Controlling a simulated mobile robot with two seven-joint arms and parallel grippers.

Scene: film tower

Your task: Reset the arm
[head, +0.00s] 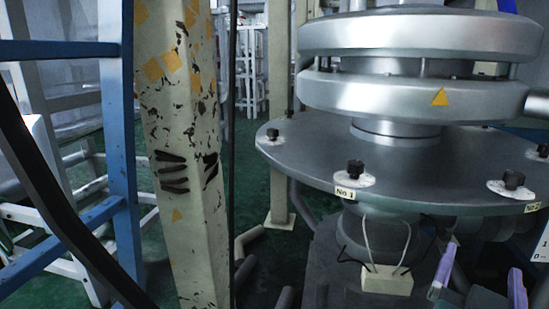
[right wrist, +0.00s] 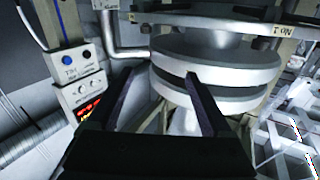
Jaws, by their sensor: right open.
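My right gripper (head: 479,278) shows at the lower right of the head view, with two purple-tinted fingers spread apart. It is open with nothing between the fingers. In the right wrist view its two dark fingers (right wrist: 163,78) also stand apart, with silver discs of the tower (right wrist: 225,62) behind them. In the head view the gripper is below and in front of the tower's wide round flange (head: 300,160), and I see no contact. My left gripper is not in view.
Black knobs (head: 355,167) on white pads sit around the flange, one labelled No.1. A white box (head: 387,280) with cables is below it. A chipped pillar (head: 180,150) and blue frame (head: 118,150) stand left. A control box (right wrist: 80,75) shows in the wrist view.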

